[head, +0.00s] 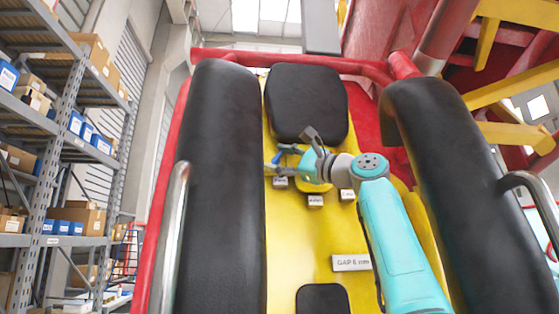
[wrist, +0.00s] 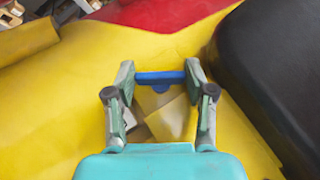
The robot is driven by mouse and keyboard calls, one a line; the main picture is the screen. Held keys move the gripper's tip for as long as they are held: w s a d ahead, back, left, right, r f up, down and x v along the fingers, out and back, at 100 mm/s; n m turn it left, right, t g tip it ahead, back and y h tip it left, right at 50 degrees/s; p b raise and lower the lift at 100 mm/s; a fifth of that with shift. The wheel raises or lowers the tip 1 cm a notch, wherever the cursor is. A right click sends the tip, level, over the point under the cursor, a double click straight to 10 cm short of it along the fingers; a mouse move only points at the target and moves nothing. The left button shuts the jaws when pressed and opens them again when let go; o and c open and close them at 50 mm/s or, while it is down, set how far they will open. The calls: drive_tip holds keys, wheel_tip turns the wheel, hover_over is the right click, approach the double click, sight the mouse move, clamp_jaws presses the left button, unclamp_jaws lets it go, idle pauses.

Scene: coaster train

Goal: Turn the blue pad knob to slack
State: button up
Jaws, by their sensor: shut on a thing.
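The blue pad knob (wrist: 160,77) shows in the wrist view as a blue bar with a rounded part below its middle. My gripper (wrist: 160,80) has one finger at each end of the bar and is shut on it. In the head view the gripper (head: 280,159) reaches left across the yellow seat panel (head: 300,238), just below the black head pad (head: 307,105). A bit of the blue knob (head: 277,158) shows there. Its pointer and the slack mark cannot be made out.
Small label plates (head: 315,201) sit below the gripper, their text too small to read. A "GAP 6 mm" plate (head: 351,263) is lower down. Thick black restraints stand left (head: 222,190) and right (head: 455,190). Shelves (head: 65,130) are far left.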

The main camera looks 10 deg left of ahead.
drive_tip(key=shift+n+g, duration=0.5)
drive_tip(key=shift+h, duration=0.3)
drive_tip(key=o, duration=0.9)
drive_tip(key=shift+f, duration=0.1)
